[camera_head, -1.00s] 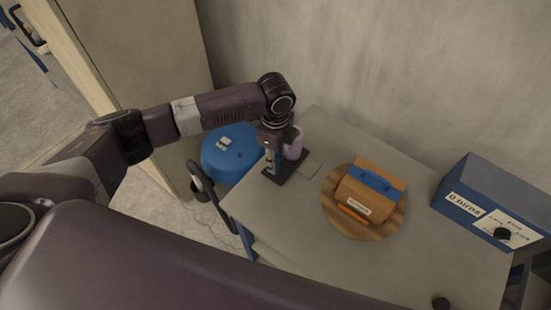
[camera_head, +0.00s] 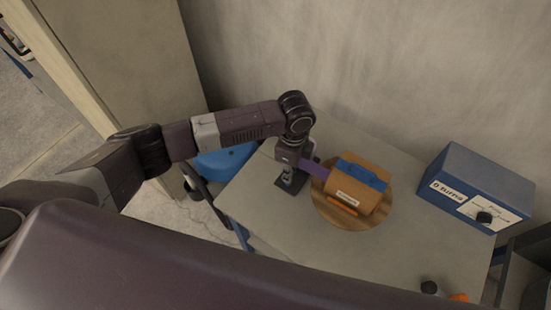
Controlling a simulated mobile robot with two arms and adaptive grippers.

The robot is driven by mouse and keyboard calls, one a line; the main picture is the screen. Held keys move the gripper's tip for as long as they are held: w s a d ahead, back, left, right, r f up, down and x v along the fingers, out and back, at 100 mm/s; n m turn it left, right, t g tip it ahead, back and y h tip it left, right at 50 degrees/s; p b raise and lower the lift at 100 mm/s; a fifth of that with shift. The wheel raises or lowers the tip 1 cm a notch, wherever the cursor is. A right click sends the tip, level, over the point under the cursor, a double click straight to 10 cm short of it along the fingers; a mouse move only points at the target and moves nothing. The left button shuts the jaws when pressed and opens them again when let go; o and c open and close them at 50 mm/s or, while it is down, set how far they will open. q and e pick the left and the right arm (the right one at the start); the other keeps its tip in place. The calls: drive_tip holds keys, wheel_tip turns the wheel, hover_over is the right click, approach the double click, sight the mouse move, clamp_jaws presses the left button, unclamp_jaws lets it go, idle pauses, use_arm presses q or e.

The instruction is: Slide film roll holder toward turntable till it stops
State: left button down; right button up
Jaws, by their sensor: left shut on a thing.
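The film roll holder has a dark flat base (camera_head: 291,185) on the table, left of the turntable. Purple film (camera_head: 315,168) shows between my left gripper and the brown box on the turntable, reaching or overlapping the box's left side. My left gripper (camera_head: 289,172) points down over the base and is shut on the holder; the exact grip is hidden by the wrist. The round wooden turntable (camera_head: 347,218) carries the brown box (camera_head: 366,181), which has a blue piece on top and a white label. An orange strip lies at its front. My right gripper is out of view.
A blue box (camera_head: 480,175) reading "0 turns", with a black knob, stands on the right of the table (camera_head: 330,262). A blue round object (camera_head: 225,162) is behind my left arm. Small dark and orange items sit at the lower right edge.

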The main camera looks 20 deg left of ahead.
use_arm(q)
drive_tip(key=shift+s+d, duration=0.1)
drive_tip(key=shift+d, duration=0.15)
drive_tip(key=c, duration=1.8)
unclamp_jaws()
drive_tip(key=shift+d, duration=0.1)
drive_tip(key=shift+c, duration=0.2)
drive_tip(key=shift+r, duration=0.15)
wheel_tip(320, 180, up, 12)
